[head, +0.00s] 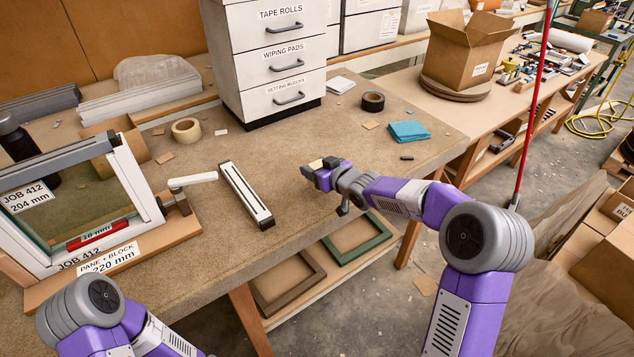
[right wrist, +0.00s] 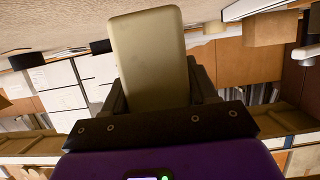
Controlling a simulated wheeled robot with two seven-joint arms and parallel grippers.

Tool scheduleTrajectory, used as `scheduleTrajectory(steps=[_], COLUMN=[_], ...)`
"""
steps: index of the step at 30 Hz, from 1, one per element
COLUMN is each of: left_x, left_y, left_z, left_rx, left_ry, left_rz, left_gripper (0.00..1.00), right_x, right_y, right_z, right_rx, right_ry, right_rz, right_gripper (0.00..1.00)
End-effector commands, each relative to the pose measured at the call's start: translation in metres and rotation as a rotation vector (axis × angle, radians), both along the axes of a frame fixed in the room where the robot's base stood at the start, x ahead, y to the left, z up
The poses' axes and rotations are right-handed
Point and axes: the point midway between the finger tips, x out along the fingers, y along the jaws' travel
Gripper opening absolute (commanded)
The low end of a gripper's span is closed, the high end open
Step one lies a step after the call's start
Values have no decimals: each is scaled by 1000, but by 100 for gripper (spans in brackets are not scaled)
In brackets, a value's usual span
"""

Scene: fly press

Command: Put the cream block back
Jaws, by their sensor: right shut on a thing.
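My right gripper (head: 319,172) is shut on the cream block (head: 316,164), over the front part of the workbench. In the right wrist view the cream block (right wrist: 148,60) stands out from between the dark fingers, its broad face toward the camera. A white drawer cabinet (head: 227,62) stands behind and to the left of the gripper. Its drawers are labelled tape rolls, wiping pads and, on the lowest (head: 287,97), what reads as setting blocks; all are shut. My left arm shows at the lower left; its gripper is out of the picture.
A white-framed pane (head: 147,185) labelled JOB 412 stands at the left with a red 16 mm piece (head: 97,236). A slotted white bar (head: 246,194) lies mid-bench. Tan tape (head: 186,130), black tape (head: 373,102) and a blue cloth (head: 409,131) lie around. Bare bench separates gripper and cabinet.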

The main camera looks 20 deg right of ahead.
Motion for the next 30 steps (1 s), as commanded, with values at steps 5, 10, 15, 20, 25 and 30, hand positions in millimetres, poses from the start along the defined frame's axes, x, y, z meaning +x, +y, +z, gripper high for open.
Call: scheduleTrajectory(steps=[5, 10, 15, 20, 25, 30], left_x=[0, 0, 0, 0, 0, 0], left_y=[0, 0, 0, 0, 0, 0], left_z=[-13, -16, -15, -18, -18, -18], left_rx=[0, 0, 0, 0, 0, 0], left_ry=[0, 0, 0, 0, 0, 0], left_rz=[0, 0, 0, 0, 0, 0], left_gripper=[72, 72, 72, 72, 72, 72], right_x=[0, 0, 0, 0, 0, 0], right_y=[1, 0, 0, 0, 0, 0], right_z=[-26, -34, -33, -38, -38, -38], right_rx=[-1, 0, 0, 0, 0, 0], right_ry=[1, -1, -1, 1, 1, 1], right_rz=[1, 0, 0, 0, 0, 0], right_gripper=[9, 9, 9, 60, 83, 83])
